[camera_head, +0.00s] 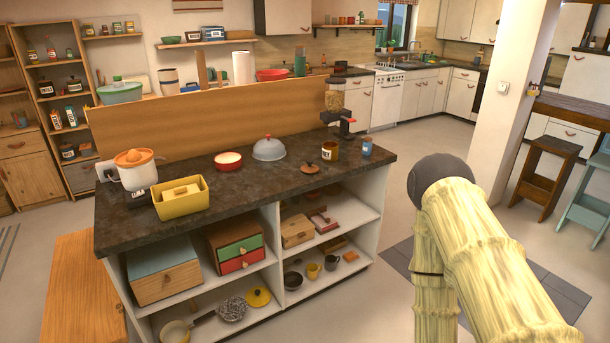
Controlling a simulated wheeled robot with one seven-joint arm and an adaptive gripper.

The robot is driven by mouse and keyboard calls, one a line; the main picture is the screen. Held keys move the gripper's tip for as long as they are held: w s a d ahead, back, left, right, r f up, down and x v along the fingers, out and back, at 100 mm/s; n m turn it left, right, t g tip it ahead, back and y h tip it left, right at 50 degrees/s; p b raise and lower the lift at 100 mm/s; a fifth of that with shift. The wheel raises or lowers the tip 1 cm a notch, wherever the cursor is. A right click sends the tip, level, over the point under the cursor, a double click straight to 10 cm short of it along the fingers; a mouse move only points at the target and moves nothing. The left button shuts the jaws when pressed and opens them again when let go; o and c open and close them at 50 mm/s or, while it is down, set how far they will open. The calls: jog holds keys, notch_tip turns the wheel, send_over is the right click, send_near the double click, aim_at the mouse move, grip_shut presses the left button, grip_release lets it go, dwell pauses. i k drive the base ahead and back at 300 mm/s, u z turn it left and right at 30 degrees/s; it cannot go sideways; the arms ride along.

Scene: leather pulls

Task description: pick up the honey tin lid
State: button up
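A small round brown lid (309,168) with a knob lies on the dark countertop (262,190), near its front edge; it looks like the honey tin lid. Just behind it and to the right stands a brown and yellow tin (330,150) with a pale label, probably the honey tin. The tin is upright. My arm rises at the right of the view, well apart from the lid. My gripper is not in view, so I cannot see whether it is open or shut.
A grey dome (269,148) and a red-rimmed bowl (228,160) stand left of the lid. A blue tin (367,147) and a grinder-like dispenser (335,108) stand to the right and behind. A raised wooden panel (215,120) backs the counter. Open shelves lie below.

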aim_at(310, 168)
jog(key=u, duration=0.6)
jog(key=i, duration=0.7)
jog(key=u, duration=0.6)
jog(key=i, duration=0.85)
jog(key=z, duration=0.25)
